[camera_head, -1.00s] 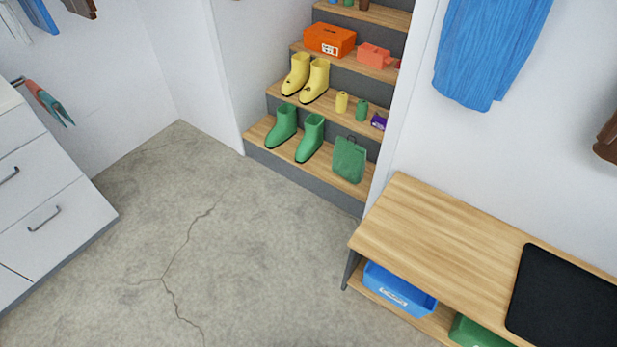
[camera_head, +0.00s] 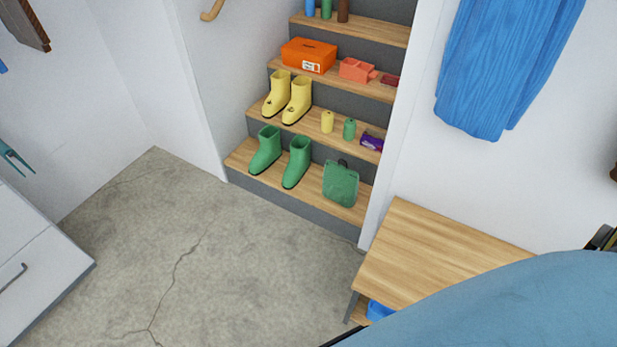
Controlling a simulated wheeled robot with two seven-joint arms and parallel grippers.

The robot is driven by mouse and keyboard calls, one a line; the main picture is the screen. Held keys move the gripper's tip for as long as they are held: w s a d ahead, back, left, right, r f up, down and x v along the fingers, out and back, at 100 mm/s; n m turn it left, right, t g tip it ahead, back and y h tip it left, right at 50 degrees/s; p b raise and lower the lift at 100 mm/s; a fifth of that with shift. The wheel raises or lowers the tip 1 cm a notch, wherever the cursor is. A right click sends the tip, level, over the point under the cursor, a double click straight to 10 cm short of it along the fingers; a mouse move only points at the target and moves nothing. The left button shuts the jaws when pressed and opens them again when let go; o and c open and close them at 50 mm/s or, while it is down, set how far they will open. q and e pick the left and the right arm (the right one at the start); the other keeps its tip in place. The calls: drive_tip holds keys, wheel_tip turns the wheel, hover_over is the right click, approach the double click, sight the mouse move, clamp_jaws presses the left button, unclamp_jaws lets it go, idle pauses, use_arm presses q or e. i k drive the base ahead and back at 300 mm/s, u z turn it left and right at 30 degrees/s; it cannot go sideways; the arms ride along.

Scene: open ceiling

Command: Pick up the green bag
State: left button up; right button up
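The green bag (camera_head: 341,184) stands upright on the lowest wooden step of the shelf-like stairs, at its right part. It has a small dark handle on top. A pair of green boots (camera_head: 281,157) stands to its left on the same step. Neither of my grippers can be made out in the head view, and nothing touches the bag.
Higher steps hold yellow boots (camera_head: 287,98), small canisters and an orange box (camera_head: 309,55). A wooden bench (camera_head: 430,255) stands right of the stairs. A large blue rounded shape hides its lower right. The concrete floor (camera_head: 215,260) before the stairs is clear.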

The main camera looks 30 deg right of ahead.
sight(341, 184)
drive_tip(key=z, duration=0.45)
drive_tip(key=i, duration=0.85)
drive_tip(key=z, duration=0.95)
drive_tip(key=k, duration=1.3)
drive_tip(key=u, duration=0.55)
drive_tip(key=i, duration=2.95)
drive_tip(key=z, duration=0.6)
